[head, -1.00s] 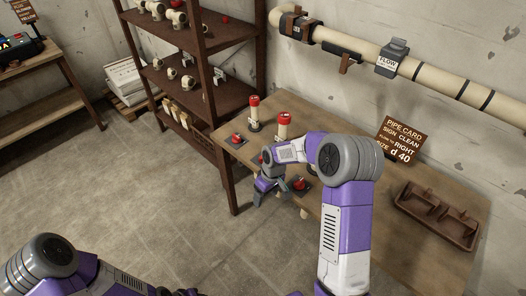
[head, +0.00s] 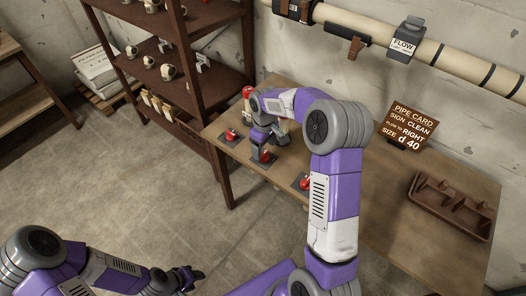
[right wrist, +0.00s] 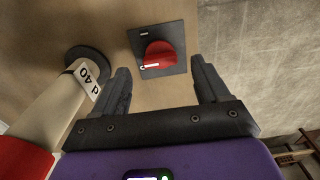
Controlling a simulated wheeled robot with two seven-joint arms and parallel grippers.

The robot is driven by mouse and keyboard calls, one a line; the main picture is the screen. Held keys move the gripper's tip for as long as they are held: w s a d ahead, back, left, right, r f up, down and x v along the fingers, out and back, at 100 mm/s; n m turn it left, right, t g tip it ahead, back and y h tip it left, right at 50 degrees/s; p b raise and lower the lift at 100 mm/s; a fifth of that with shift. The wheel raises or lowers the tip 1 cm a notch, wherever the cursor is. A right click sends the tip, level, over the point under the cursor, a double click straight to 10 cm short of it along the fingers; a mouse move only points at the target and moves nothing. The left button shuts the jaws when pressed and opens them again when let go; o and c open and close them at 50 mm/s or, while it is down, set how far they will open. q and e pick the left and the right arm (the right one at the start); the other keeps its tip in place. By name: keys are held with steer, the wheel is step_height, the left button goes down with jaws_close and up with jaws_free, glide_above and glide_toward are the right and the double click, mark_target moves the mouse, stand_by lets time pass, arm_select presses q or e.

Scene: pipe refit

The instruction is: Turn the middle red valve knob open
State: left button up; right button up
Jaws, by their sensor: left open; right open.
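Three red valve knobs sit on dark square plates along the table's front edge: the left knob (head: 231,134), the middle knob (head: 265,156) and the right knob (head: 304,182). My right gripper (head: 262,140) is open just above the middle knob, apart from it as far as I can tell. In the right wrist view a red knob (right wrist: 160,55), apparently the middle one, lies ahead between the spread fingertips of my right gripper (right wrist: 160,80), with its plate around it. My left gripper (head: 192,279) is open and empty, low in the head view, away from the table.
A red-capped pipe (head: 247,92) stands behind my right arm, which hides much there. A cream pipe marked d 40 (right wrist: 62,110) is left of the knob in the wrist view. The pipe card (head: 408,128) and a brown tray (head: 455,208) are at the right. A shelf (head: 185,92) stands left.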

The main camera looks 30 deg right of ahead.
mark_target(264, 154)
steer(key=shift+f+b, duration=0.35)
steer(key=shift+f, duration=1.2)
steer(key=c, duration=1.1)
